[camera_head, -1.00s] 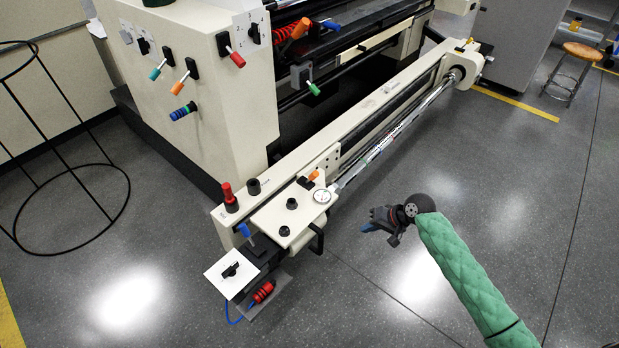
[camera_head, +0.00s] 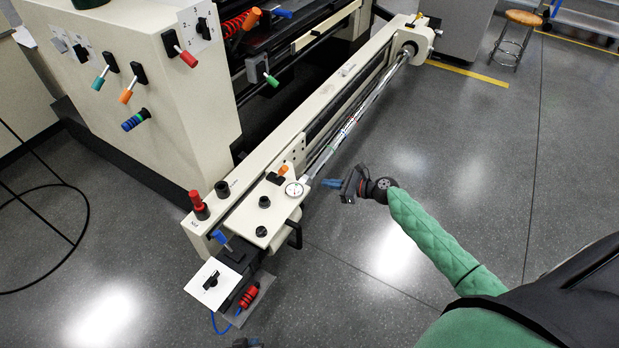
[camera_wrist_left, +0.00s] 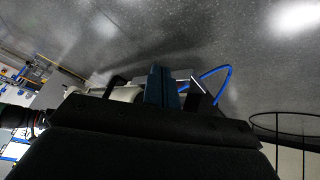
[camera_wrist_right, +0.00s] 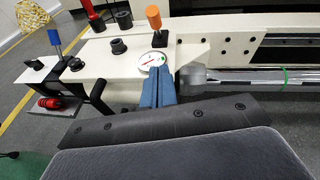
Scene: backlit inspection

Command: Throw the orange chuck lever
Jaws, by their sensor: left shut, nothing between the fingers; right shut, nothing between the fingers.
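The orange lever (camera_head: 283,171) is a short orange handle on a black base, on the cream end block beside the round gauge (camera_head: 294,189). In the right wrist view the orange handle (camera_wrist_right: 154,17) stands upright behind the gauge. My right gripper (camera_head: 330,183) is shut and empty, to the right of the block over the floor. Its blue fingertips (camera_wrist_right: 158,87) show just below the gauge in the right wrist view, apart from the lever. My left gripper (camera_head: 248,343) barely shows at the bottom edge; its blue fingers (camera_wrist_left: 162,87) are shut and empty.
A metal shaft (camera_head: 355,120) runs along the cream rail. A blue lever (camera_head: 219,238), a red knob (camera_head: 199,204) and black knobs stand around the block. Other coloured levers, including another orange one (camera_head: 127,95), are on the cabinet. The floor to the right is open.

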